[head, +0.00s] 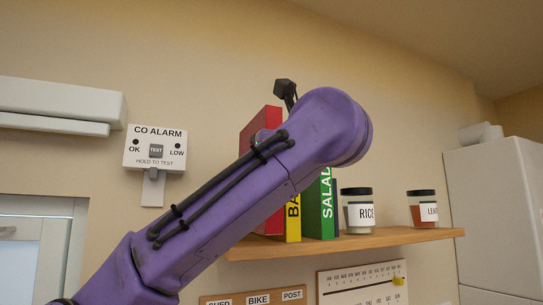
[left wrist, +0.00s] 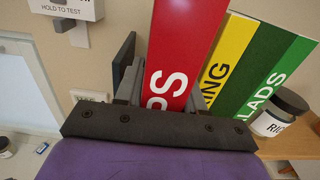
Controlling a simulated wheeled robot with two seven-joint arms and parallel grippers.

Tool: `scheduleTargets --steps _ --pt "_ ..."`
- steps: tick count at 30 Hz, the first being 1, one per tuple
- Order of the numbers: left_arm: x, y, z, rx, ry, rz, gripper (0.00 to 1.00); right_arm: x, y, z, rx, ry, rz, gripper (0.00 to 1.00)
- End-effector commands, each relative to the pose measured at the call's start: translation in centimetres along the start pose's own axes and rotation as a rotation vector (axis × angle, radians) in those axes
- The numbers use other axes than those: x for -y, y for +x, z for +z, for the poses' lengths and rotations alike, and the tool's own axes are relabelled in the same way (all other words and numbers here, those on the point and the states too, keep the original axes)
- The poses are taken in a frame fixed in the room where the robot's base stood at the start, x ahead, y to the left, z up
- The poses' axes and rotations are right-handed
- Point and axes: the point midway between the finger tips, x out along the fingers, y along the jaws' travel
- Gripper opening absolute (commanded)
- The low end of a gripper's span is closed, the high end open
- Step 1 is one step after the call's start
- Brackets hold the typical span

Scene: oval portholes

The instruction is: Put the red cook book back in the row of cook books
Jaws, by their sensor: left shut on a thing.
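The red cook book (head: 260,122) stands upright at the left end of the row in the head view, its middle hidden by my left arm. In the left wrist view the red book (left wrist: 182,45) shows its spine with white letters, tilted in the picture. My left gripper (left wrist: 160,92) is shut on it, with a grey finger on each side. The yellow book (head: 293,218) and green book (head: 321,212) stand upright to its right on the wooden shelf (head: 390,237). I cannot tell whether the red book rests on the shelf. My right gripper is out of view.
A rice jar (head: 358,210) and a lentil jar (head: 422,208) stand right of the books. A CO alarm (head: 155,148) hangs on the wall to the left. A calendar (head: 362,284) hangs below the shelf. A dark upright slab (left wrist: 122,58) is left of the red book.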

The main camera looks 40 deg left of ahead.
Motion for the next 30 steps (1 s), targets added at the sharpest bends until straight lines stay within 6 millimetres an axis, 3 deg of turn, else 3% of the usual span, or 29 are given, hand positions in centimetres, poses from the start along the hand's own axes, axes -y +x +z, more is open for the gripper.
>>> scheduleTargets --steps 21,30 --pt "-0.1 6.3 -0.8 0.001 -0.002 0.000 0.00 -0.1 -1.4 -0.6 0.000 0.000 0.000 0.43" --pt "-0.1 6.4 -1.8 0.004 -0.001 0.001 0.00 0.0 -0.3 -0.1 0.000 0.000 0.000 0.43"
